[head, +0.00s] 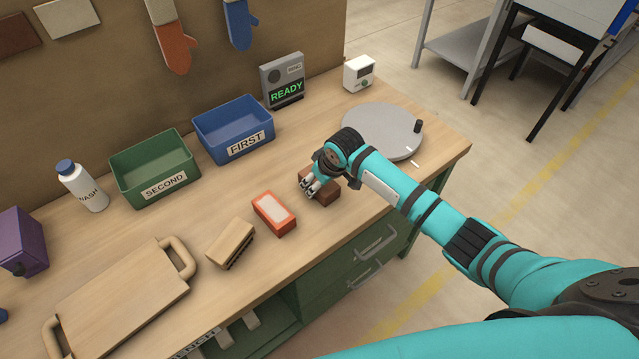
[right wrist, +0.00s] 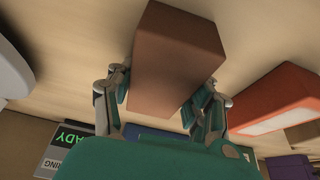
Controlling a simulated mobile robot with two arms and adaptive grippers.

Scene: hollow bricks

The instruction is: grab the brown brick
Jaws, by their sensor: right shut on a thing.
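The brown brick (head: 325,194) is on the wooden workbench near its front edge, partly covered by my right gripper (head: 308,186) in the head view. In the right wrist view the brown brick (right wrist: 176,62) sits between the two fingers of my right gripper (right wrist: 160,108), with a finger against each side. The gripper is shut on it. I cannot tell whether the brick touches the bench or is slightly raised. My left gripper is not in view.
An orange brick with a pale face (head: 274,213) lies just left of the brown one, then a tan brick (head: 231,243). Behind stand a blue bin (head: 207,133) marked FIRST and a green bin (head: 126,177) marked SECOND. A grey turntable (head: 376,128) is at the right.

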